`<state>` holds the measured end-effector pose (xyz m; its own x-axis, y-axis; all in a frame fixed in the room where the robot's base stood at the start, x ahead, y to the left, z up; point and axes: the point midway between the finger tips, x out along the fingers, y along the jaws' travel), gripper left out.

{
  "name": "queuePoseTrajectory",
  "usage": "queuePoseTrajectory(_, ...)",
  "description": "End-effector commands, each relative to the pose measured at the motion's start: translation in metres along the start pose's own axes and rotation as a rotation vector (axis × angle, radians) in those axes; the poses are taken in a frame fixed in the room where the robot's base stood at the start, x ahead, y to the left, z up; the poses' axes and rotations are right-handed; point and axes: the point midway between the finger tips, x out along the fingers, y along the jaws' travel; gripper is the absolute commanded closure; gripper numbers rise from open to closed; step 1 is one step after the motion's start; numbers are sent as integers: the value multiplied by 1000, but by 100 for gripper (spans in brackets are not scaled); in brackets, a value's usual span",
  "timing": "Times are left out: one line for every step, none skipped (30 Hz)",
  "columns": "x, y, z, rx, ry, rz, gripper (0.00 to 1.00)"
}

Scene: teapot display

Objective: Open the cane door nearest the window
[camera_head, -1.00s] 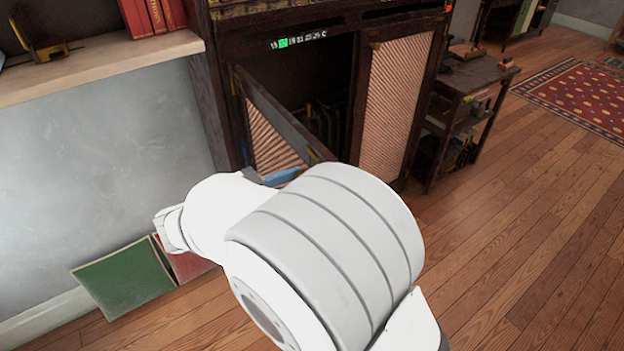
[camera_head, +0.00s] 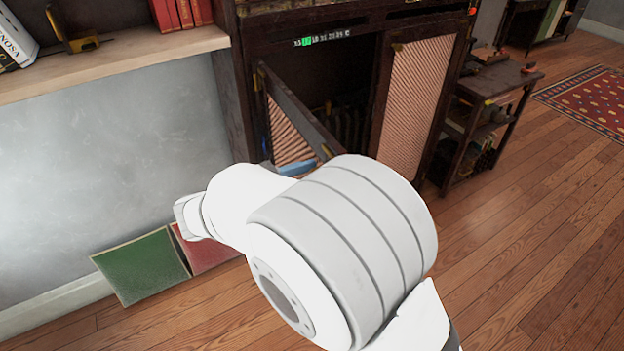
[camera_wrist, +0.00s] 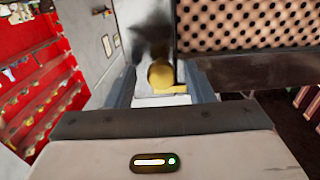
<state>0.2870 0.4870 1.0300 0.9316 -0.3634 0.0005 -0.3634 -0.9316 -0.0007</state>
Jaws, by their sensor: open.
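The left cane door (camera_head: 291,128) of the dark wooden cabinet stands ajar, swung out from the front, with the dark interior showing behind it. The right cane door (camera_head: 411,105) is shut. In the wrist view the cane panel (camera_wrist: 250,22) and dark frame of a door are close ahead, with a round brass knob (camera_wrist: 161,74) on it. My gripper (camera_wrist: 160,90) is open, its fingers to either side of the knob; I cannot tell whether they touch it. No window shows.
A shelf (camera_head: 120,62) with books is at the left above a grey wall. Green and red flat panels (camera_head: 140,266) lean low against it. A small side table (camera_head: 495,85) stands right of the cabinet. The wooden floor (camera_head: 530,240) at right is clear.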

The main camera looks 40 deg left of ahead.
Motion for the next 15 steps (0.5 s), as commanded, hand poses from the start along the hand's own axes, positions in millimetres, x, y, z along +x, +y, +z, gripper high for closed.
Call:
queuePoseTrajectory(-1,0,0,0,0,-1,52)
queuePoseTrajectory(-2,0,0,0,0,-1,52)
queuePoseTrajectory(-6,0,0,0,0,-2,52)
queuePoseTrajectory(-9,0,1,0,0,-3,52)
queuePoseTrajectory(-13,0,1,0,0,-4,52)
queuePoseTrajectory(-19,0,1,0,-1,-4,52)
queuePoseTrajectory(-24,0,1,0,-1,-4,52)
queuePoseTrajectory(-30,0,1,0,-1,-4,52)
queuePoseTrajectory(-37,0,1,0,0,-5,52)
queuePoseTrajectory(-43,0,1,1,0,-5,52)
queuePoseTrajectory(-48,0,1,1,0,-4,52)
queuePoseTrajectory(-55,0,1,1,0,-3,52)
queuePoseTrajectory(-59,0,1,1,-1,-3,52)
queuePoseTrajectory(-63,0,1,1,-1,-3,52)
queuePoseTrajectory(-68,0,1,1,0,-2,52)
